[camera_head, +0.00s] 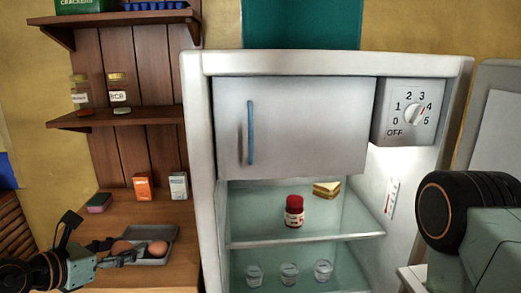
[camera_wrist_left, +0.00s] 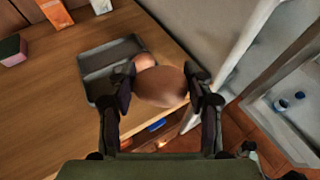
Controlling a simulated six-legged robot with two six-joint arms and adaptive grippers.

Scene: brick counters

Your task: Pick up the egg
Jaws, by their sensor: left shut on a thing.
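A brown egg (camera_head: 122,247) is between the fingers of my left gripper (camera_head: 115,252) at the lower left of the head view. In the left wrist view the same egg (camera_wrist_left: 160,88) sits between both fingertips of the gripper (camera_wrist_left: 163,84), which is shut on it. A second egg (camera_head: 157,248) lies in the grey tray (camera_head: 153,262); it also shows partly behind the held egg in the left wrist view (camera_wrist_left: 143,60). Whether the held egg is clear of the tray is hard to tell. My right gripper is not in view.
The tray stands on a wooden counter (camera_head: 186,225). Behind it are an orange box (camera_head: 142,186), a white box (camera_head: 178,186) and a sponge (camera_head: 99,202). An open fridge (camera_head: 200,150) stands right of the counter, with a red-capped jar (camera_head: 294,211) and a sandwich (camera_head: 327,189) inside.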

